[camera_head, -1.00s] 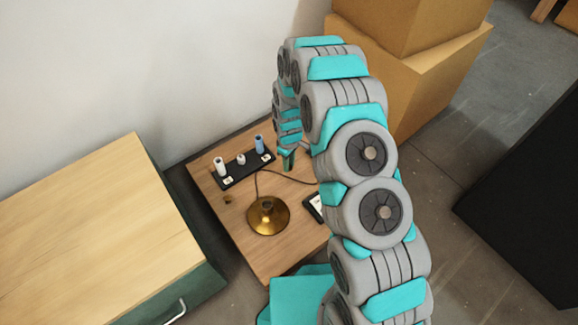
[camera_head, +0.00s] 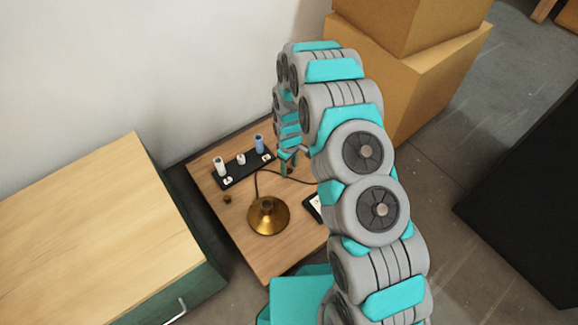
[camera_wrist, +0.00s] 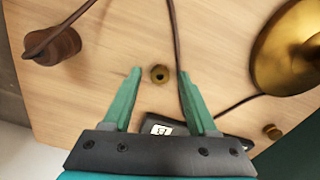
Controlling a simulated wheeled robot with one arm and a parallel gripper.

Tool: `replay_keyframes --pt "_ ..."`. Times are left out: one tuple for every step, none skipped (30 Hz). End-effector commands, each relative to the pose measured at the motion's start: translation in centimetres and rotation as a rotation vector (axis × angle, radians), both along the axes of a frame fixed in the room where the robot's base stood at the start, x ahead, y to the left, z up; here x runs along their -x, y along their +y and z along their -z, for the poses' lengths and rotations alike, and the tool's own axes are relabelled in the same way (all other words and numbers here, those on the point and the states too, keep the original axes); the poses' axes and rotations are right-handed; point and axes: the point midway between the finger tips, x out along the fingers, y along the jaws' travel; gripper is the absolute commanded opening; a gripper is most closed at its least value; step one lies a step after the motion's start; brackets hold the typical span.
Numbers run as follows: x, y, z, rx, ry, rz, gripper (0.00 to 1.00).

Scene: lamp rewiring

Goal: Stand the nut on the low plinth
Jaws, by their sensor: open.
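My gripper (camera_wrist: 159,82) is open, fingers pointing down over the wooden table. A small brass nut with a dark hole (camera_wrist: 159,74) lies on the table between the fingertips in the wrist view, touching neither finger as far as I can tell. In the head view my gripper (camera_head: 289,164) is at the right end of a black board (camera_head: 246,168), and I cannot pick out the nut there. No part is clearly recognisable as the low plinth; the board bears a white post (camera_head: 220,167), a shorter white piece (camera_head: 240,159) and a blue post (camera_head: 259,144).
A brass lamp base (camera_head: 267,215) stands on the table, its dark cord (camera_wrist: 174,35) running close by the right finger. A brown cylinder (camera_wrist: 56,46) lies at upper left in the wrist view. A small brass piece (camera_head: 227,199) and a black labelled item (camera_head: 313,207) flank the lamp.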

Motion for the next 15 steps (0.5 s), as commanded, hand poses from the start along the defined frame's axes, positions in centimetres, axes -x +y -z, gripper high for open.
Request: replay_keyframes --pt "0.0 0.0 -0.1 0.0 0.0 0.0 0.59" --pt "0.0 0.0 -0.1 0.0 0.0 0.0 0.59" --pt "0.0 0.0 -0.3 0.0 0.0 0.0 0.59" --pt "0.0 0.0 -0.4 0.0 -0.001 0.0 0.59" --pt "-0.1 0.0 -0.5 0.0 -0.001 0.0 0.59" --pt "-0.1 0.0 -0.8 -0.001 -0.002 0.0 0.59" --pt "-0.1 0.0 -1.1 0.0 -0.003 0.0 0.59" --pt "-0.1 0.0 -1.4 -0.001 -0.003 0.0 0.59" --pt "-0.2 0.0 -1.8 -0.001 -0.003 0.0 0.59" --pt "-0.2 0.0 -2.1 -0.001 -0.003 0.0 0.59" --pt "-0.2 0.0 -2.5 -0.002 -0.004 0.0 0.59" --pt "-0.1 0.0 -3.1 -0.002 -0.004 0.0 0.59" --pt "-0.1 0.0 -3.6 -0.001 -0.005 0.0 0.59" --pt "-0.2 0.0 -4.1 -0.001 -0.005 0.0 0.59" --pt "-0.2 0.1 -4.9 -0.002 -0.006 0.0 0.59"
